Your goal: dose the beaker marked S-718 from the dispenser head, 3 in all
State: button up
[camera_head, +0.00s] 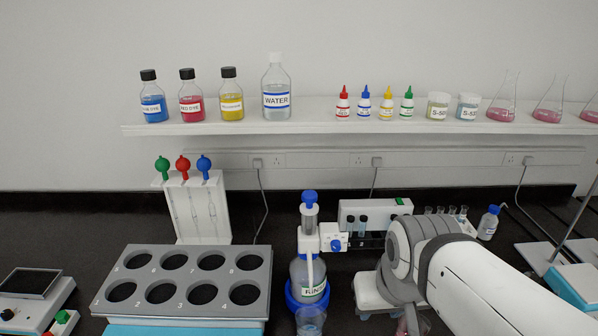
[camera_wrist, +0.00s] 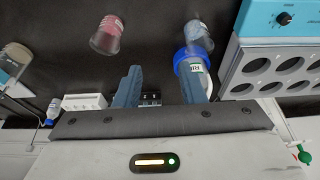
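The dispenser bottle (camera_head: 308,270) stands at the middle front, with a blue-topped plunger head (camera_head: 309,197) and a blue ring base. A clear beaker (camera_head: 310,322) stands right in front of it, cut by the lower picture edge; it also shows in the wrist view (camera_wrist: 198,38). Its marking is not readable, so I cannot tell whether it is S-718. A beaker with pink contents (camera_wrist: 106,36) stands apart in the wrist view. My gripper (camera_wrist: 162,76) has its fingers spread with nothing between them. The arm hides it in the head view.
A grey rack with round holes (camera_head: 180,270) stands left of the dispenser. A pipette stand (camera_head: 195,210) is behind it. My arm covers the right front. Another glass vessel (camera_wrist: 14,62) shows at the wrist view's left edge. The shelf (camera_head: 320,128) holds bottles and flasks.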

jog(key=shift+d+r, duration=0.1)
jog(key=shift+d, duration=0.05)
jog(key=shift+o, duration=1.8)
jog(key=w+a+r+m+g+b, duration=0.1)
jog(key=w+a+r+m+b, duration=0.1)
jog(key=w+r, duration=0.6)
jog(key=w+m, duration=0.1)
jog(key=w, duration=0.3)
jog(key=shift+a+r+m, duration=0.15)
jog(key=shift+a+m, duration=0.1)
jog(key=shift+m, duration=0.15)
notch_tip(320, 180, up, 6)
jog(key=m+g+b, duration=0.2)
jog(key=m, duration=0.3)
send_over(310, 193)
jog(key=shift+s+f, duration=0.15)
jog(key=shift+f, duration=3.8)
grip_shut()
